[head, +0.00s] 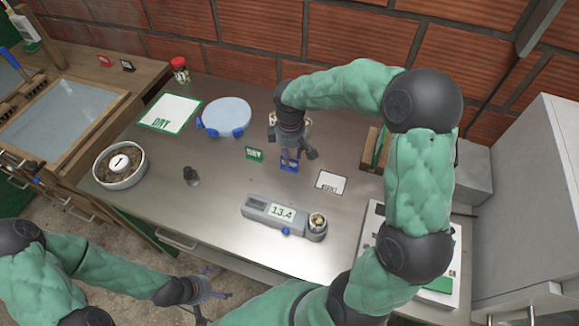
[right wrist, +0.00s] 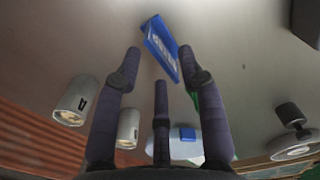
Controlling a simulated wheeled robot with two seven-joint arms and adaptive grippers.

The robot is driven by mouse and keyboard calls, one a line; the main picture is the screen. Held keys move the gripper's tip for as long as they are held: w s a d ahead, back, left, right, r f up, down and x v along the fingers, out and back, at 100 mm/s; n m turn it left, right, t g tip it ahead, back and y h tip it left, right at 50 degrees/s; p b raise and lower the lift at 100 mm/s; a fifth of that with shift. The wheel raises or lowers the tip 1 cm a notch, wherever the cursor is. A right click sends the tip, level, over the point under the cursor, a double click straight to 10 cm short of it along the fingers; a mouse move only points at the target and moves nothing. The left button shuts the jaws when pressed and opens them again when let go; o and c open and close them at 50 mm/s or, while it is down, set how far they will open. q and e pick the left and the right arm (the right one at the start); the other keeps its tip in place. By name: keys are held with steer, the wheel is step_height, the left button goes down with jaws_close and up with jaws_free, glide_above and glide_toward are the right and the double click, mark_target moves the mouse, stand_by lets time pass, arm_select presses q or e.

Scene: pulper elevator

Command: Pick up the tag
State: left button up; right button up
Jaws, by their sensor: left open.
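A blue tag (head: 289,167) with white marking stands on the steel table, just below my right gripper (head: 291,152). In the right wrist view the tag (right wrist: 161,50) lies tilted just beyond and between the spread fingertips, its lower end close to the right finger (right wrist: 160,60). I cannot tell whether they touch. A green DRY tag (head: 255,153) stands to the left, and a white card (head: 331,182) lies to the right. My left gripper (head: 212,290) is open and empty, in front of the table's front edge.
A scale (head: 258,205) reading 13.4 holds a small cup (head: 317,222). A light blue dish (head: 227,114), green-edged DRY sheet (head: 170,111), bowl (head: 121,182) and small dark stamp-like object (head: 191,176) stand left. Two pale cups (right wrist: 80,101) (right wrist: 128,128) show in the wrist view.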

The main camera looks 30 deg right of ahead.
step_height(320, 180, down, 3)
steer(key=shift+r+b, duration=0.1)
steer(key=shift+b, duration=0.3)
jaws_close()
